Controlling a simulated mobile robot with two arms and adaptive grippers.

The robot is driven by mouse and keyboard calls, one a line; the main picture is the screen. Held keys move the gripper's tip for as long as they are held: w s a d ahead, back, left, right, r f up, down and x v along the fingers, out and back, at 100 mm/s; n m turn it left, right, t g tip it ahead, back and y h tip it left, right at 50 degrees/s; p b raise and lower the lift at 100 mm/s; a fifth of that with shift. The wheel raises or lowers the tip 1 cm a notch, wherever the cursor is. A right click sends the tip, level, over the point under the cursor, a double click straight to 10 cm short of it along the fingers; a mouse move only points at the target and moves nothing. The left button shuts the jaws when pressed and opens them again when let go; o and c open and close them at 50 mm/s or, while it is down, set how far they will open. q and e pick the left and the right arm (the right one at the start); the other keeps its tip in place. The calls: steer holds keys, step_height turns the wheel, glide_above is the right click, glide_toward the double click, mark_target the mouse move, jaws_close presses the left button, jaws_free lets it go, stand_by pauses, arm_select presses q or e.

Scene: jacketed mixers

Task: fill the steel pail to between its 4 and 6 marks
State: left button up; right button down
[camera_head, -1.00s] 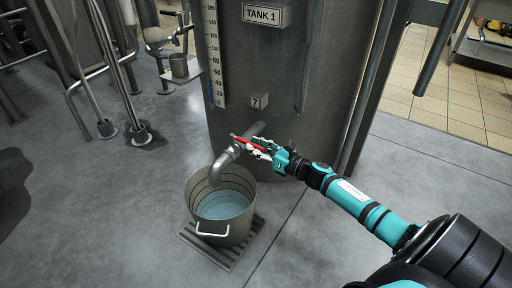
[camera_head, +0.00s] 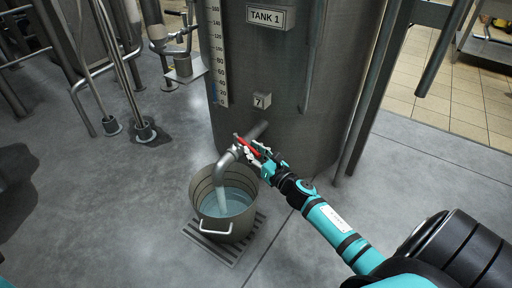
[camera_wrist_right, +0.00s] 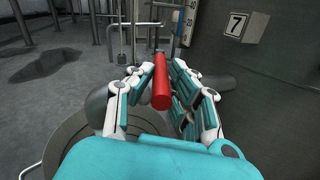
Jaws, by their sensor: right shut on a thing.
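The steel pail (camera_head: 238,228) stands upright on a floor grate under the bent outlet pipe (camera_head: 224,166) of the tank. A pale stream (camera_head: 221,197) runs from the pipe mouth into the blue water (camera_head: 232,204) in the pail. Several dark rings show on the inner wall above the water; I cannot read any numbers. My right gripper (camera_head: 254,150) is shut on the red valve handle (camera_head: 245,146), which also shows between the fingers in the right wrist view (camera_wrist_right: 161,85). My left gripper is out of view.
The tank (camera_head: 285,80) with its TANK 1 plate rises just behind the valve. A level scale (camera_head: 217,60) runs up its side, and a 7 tag (camera_head: 262,100) sits above the pipe. The floor grate (camera_head: 215,249) lies under the pail. Open floor lies left and right.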

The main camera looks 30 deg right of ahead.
steer(key=shift+a, duration=0.1)
steer(key=c, duration=1.3)
jaws_free()
steer(key=shift+o, duration=0.2)
steer(key=s, duration=1.2)
steer(key=shift+d, duration=0.4)
